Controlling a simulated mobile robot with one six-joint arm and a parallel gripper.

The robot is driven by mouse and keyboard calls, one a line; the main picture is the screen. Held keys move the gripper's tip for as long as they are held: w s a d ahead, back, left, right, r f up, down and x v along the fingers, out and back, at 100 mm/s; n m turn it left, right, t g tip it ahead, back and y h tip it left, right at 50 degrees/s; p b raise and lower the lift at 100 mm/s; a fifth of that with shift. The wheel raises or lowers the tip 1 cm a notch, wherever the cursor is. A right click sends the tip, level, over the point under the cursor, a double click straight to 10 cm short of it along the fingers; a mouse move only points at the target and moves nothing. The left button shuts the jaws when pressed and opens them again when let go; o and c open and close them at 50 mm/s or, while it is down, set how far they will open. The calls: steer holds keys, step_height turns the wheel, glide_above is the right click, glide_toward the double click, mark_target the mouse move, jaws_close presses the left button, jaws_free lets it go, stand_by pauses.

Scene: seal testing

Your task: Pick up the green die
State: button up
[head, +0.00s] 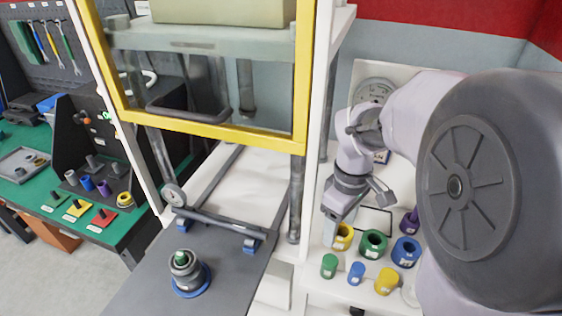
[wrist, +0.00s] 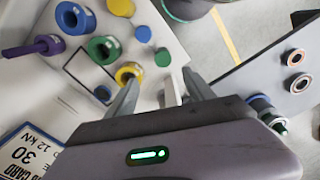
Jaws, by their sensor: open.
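A green hollow ring-shaped piece (head: 373,243), which looks like the green die, stands upright on the white table among other coloured pieces. It also shows in the wrist view (wrist: 103,49), upper left, beyond the yellow ring. A smaller solid green cylinder (head: 329,265) stands nearby; it shows in the wrist view (wrist: 162,57) beyond the gap between my fingers. My gripper (head: 355,212) is open and empty, above the table and up and left of the green ring in the head view. In the wrist view my fingers (wrist: 160,78) are spread, with the green ring outside them to the left.
A yellow ring (head: 342,236) and a blue ring (head: 405,251) flank the green ring. Blue (head: 356,273) and yellow (head: 387,281) cylinders stand in front. A purple piece (head: 409,223) is behind. The yellow-framed press guard (head: 210,125) rises at left.

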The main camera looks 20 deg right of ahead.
mark_target(330, 261)
steer(key=f+b, duration=0.1)
steer(key=f, duration=0.2)
steer(key=f+b, duration=0.2)
steer(key=f, duration=0.2)
steer(key=a+f+b, duration=0.1)
steer(key=f+b, duration=0.1)
steer(key=f, duration=0.2)
steer(key=shift+s+f, duration=0.15)
steer(key=shift+s, duration=0.15)
steer(key=f+b, duration=0.3)
steer(key=f, duration=0.2)
steer(key=shift+w+d+f+b, duration=0.15)
steer(key=shift+w+f+b, duration=0.05)
steer(key=shift+f+b, duration=0.2)
steer(key=shift+r, duration=0.25)
steer(key=shift+c, duration=0.2)
jaws_close()
